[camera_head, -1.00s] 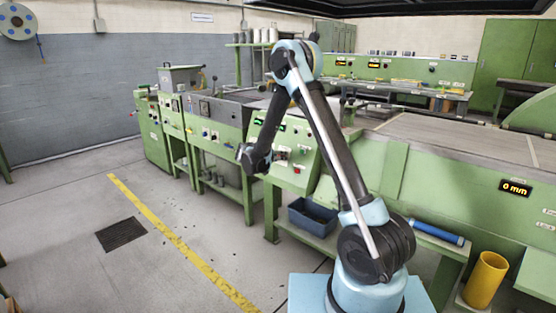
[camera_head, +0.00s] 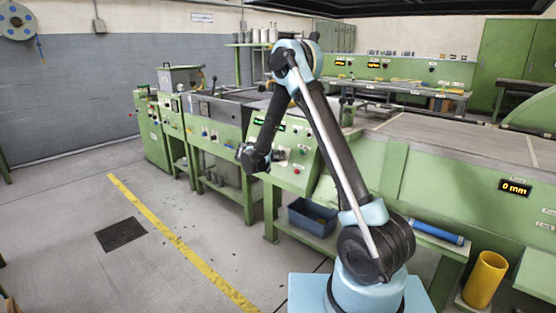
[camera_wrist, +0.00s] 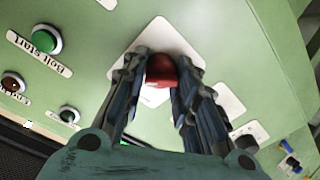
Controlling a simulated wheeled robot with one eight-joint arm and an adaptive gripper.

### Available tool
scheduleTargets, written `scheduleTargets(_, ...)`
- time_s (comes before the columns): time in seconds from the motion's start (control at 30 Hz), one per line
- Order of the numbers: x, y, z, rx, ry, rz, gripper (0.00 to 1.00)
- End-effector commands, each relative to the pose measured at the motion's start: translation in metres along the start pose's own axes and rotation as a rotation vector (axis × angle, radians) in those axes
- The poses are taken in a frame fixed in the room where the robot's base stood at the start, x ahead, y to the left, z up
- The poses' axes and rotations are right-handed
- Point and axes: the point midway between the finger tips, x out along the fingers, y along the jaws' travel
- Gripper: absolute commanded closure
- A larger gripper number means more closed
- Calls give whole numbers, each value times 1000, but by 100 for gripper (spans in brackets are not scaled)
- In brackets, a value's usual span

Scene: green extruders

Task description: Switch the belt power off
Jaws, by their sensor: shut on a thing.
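In the wrist view, a red knob (camera_wrist: 161,70) sits on a white plate (camera_wrist: 189,59) on a green control panel (camera_wrist: 100,70). My gripper (camera_wrist: 160,75) has its two dark fingers shut on the red knob, one on each side. The fingers hide the knob's sides and part of the plate. The panel also shows in the head view (camera_head: 299,178), where my gripper (camera_head: 243,152) is at its front, small and dark. The knob under the fingers cannot be made out in the head view.
In the head view, a blue bin (camera_head: 312,216) stands under the panel. The floor (camera_head: 130,275) left of the machines is open.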

Motion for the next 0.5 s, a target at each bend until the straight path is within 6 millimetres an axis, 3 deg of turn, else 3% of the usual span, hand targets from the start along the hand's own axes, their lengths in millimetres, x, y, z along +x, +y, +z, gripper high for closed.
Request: scheduleTargets(0.5,-1,-4,-2,-479,-19,-14,97)
